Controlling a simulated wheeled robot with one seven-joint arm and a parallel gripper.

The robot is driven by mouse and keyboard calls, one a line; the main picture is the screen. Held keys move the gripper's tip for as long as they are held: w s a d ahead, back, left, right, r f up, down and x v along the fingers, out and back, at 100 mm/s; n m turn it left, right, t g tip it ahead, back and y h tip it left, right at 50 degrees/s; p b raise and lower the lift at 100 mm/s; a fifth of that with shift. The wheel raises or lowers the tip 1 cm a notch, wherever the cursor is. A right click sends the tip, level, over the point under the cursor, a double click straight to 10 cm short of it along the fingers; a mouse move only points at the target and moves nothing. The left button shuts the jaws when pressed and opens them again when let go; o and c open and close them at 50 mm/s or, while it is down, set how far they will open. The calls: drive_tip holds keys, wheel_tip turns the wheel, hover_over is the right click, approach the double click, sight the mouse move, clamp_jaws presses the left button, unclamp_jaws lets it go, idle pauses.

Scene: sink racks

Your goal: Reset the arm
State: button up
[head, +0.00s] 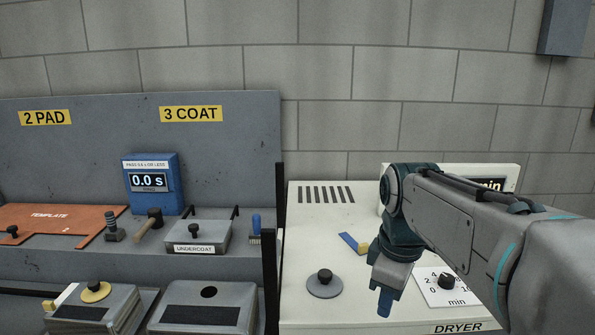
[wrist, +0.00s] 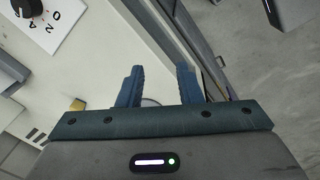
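My arm reaches in from the right in the head view, and my gripper (head: 385,303) points down over the top of the white dryer (head: 312,240). In the wrist view the two blue fingers of my gripper (wrist: 160,70) stand apart, with nothing held between them. The gripper is open and empty. My arm hides part of the dryer's back panel and its display in the head view.
A grey disc with a knob (head: 325,284) and a blue-and-yellow tool (head: 353,243) are on the dryer near my gripper. A timer dial (head: 447,282) is at right. The grey bench left holds an undercoat box (head: 198,238), a blue counter (head: 152,185) and an orange template (head: 60,225).

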drive_tip(key=s+f+m+t, duration=0.1)
drive_tip(key=s+f+m, duration=0.8)
drive_tip(key=m, duration=0.1)
drive_tip(key=shift+s+a+m, duration=0.25)
drive_tip(key=shift+s+m, duration=0.05)
drive_tip(key=shift+s, duration=0.05)
drive_tip(key=shift+f, duration=0.1)
